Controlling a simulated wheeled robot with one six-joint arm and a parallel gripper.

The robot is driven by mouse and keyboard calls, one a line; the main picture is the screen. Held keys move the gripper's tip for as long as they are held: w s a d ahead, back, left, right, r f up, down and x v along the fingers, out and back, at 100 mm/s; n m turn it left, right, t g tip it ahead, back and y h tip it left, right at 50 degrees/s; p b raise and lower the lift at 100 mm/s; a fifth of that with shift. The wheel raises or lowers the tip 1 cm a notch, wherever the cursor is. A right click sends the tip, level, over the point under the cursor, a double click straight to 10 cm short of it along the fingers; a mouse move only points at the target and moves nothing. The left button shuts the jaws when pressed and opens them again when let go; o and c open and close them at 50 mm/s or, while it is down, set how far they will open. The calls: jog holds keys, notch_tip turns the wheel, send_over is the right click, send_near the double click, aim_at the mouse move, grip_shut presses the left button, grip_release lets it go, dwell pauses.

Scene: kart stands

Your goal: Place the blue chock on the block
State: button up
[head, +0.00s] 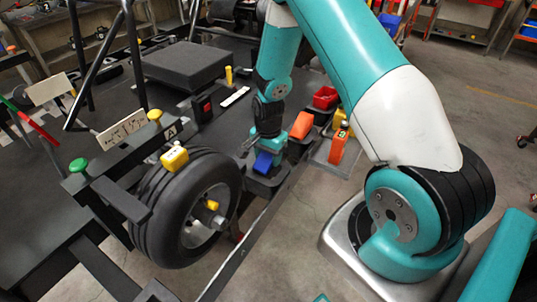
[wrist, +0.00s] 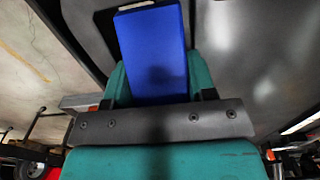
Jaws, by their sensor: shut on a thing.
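The blue chock (head: 263,163) is at the end of my arm, near the middle of the head view. In the wrist view the blue chock (wrist: 152,50) is a long flat-faced piece between the two teal fingers. My gripper (head: 266,154) is shut on it and points down. A dark box-like piece (head: 268,185) is right below the chock. I cannot tell whether the chock touches it or whether it is the block. The chock's underside is hidden.
An orange piece (head: 301,125) and a red bin (head: 325,97) stand in dark holders just right of my gripper. A wheel with a black tyre (head: 160,218) and a yellow piece (head: 174,158) are to the left. Bare floor (head: 290,235) lies in front.

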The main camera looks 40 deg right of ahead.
jog(key=shift+f, duration=0.15)
jog(key=o, duration=0.9)
jog(key=shift+o, duration=0.2)
notch_tip(320, 180, up, 12)
jog(key=shift+f+b, duration=0.1)
jog(key=shift+b, duration=1.15)
jog(key=s+a+r+n+y, duration=0.2)
jog(key=s+a+r+n, duration=0.3)
jog(key=a+r+n, duration=0.55)
jog(key=s+a+r+n+y, duration=0.1)
jog(key=s+a+r+n, duration=0.2)
jog(key=s+a+n, duration=0.2)
jog(key=s+a+r+n+y, duration=0.1)
jog(key=s+a+r+n, duration=0.2)
jog(key=s, duration=0.9)
jog(key=a+n, duration=0.2)
jog(key=a, duration=0.2)
jog(key=shift+s+n, duration=0.15)
jog(key=shift+n, duration=0.2)
